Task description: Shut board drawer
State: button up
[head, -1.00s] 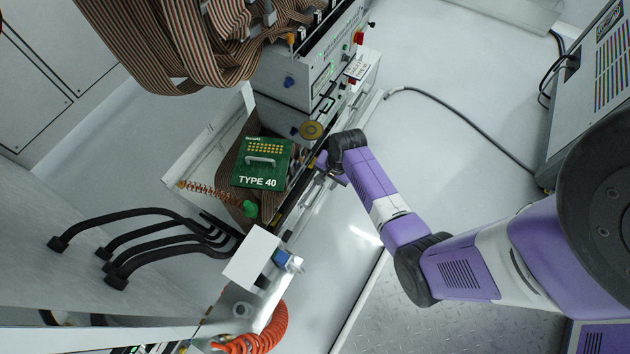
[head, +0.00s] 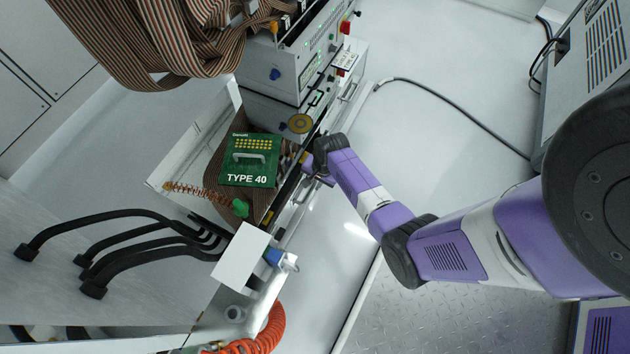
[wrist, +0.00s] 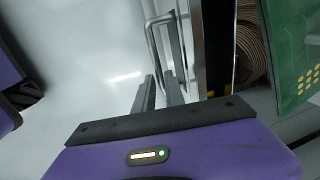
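The board drawer (head: 160,172) is a white-walled drawer standing open from the bench in the head view. A green board marked TYPE 40 (head: 250,160), with a grey handle, lies in it; the board's edge also shows in the wrist view (wrist: 292,45). The drawer's metal bar handle (wrist: 154,42) is on its pale front face in the wrist view. My gripper (wrist: 160,76) is at this handle. Its two dark fingers are close together, with the bar running between them, so it looks shut on the handle. The exact contact is partly hidden.
A white instrument (head: 300,70) with striped ribbon cables (head: 150,45) stands behind the drawer. Thick black cables (head: 130,235) and a white box (head: 240,256) are near its front left. An orange coiled hose (head: 270,330) is below. The floor right of the drawer is mostly clear.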

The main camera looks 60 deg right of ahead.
grip_shut()
dwell(1.0)
jog(key=shift+w, duration=0.1)
jog(key=w, duration=0.3)
jog(key=shift+w+b, duration=0.25)
jog(key=shift+b, duration=0.15)
jog(key=o, duration=0.5)
grip_release()
notch_tip(320, 180, up, 8)
jog(key=s+p, duration=0.1)
jog(key=p, duration=0.3)
jog(key=shift+s+f+p, duration=0.2)
jog(key=shift+s+p, duration=0.1)
jog(key=shift+s, duration=0.05)
